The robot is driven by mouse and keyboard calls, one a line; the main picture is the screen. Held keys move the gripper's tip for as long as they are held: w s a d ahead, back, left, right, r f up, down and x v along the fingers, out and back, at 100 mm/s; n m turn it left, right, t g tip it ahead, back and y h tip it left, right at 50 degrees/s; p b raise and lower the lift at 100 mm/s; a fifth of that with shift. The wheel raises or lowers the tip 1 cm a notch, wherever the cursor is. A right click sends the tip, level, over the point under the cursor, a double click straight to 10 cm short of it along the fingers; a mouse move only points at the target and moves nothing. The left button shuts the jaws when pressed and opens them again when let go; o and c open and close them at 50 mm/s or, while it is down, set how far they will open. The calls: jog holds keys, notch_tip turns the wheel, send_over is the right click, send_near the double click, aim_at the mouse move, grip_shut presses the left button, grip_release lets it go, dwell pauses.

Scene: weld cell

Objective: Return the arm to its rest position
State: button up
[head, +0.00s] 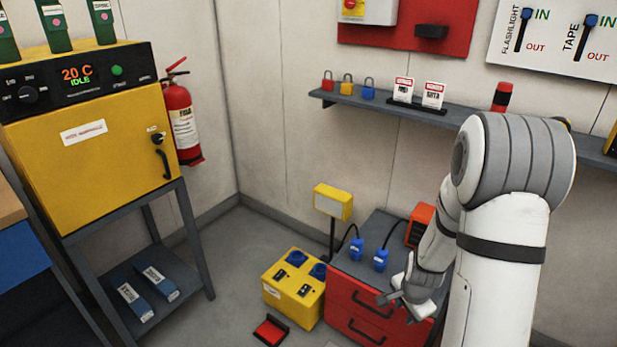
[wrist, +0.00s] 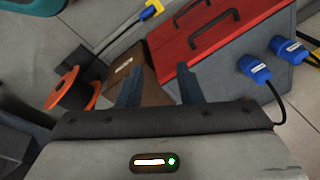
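My arm shows at the right of the head view, bent, with its forearm hanging down in front of the red drawer cabinet (head: 345,312). My gripper (head: 403,300) is low, near the cabinet's front and its drawer handles. In the wrist view the two fingers of my gripper (wrist: 158,82) stand apart with nothing held between them. Behind them are a brown box and the cabinet's red front (wrist: 205,40).
Two blue plugs (head: 380,258) lie on the cabinet top. A yellow socket box (head: 293,290) and a red-black item (head: 271,330) are on the floor to the left. A wall shelf (head: 450,118) runs behind my arm. A yellow oven (head: 90,160) stands at left.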

jog(key=s+a+r+n+p, duration=0.3)
jog(key=s+r+n+p, duration=0.1)
jog(key=r, duration=0.9)
jog(key=s+a+r+n+p, duration=0.3)
jog(key=s+r+n+p, duration=0.1)
jog(key=r, duration=0.9)
jog(key=s+a+r+n+p, duration=0.3)
jog(key=s+r+n+p, duration=0.2)
jog(key=r, duration=0.8)
jog(key=s+p, duration=0.1)
jog(key=s, duration=0.2)
jog(key=shift+a, duration=0.2)
jog(key=shift+s, duration=0.1)
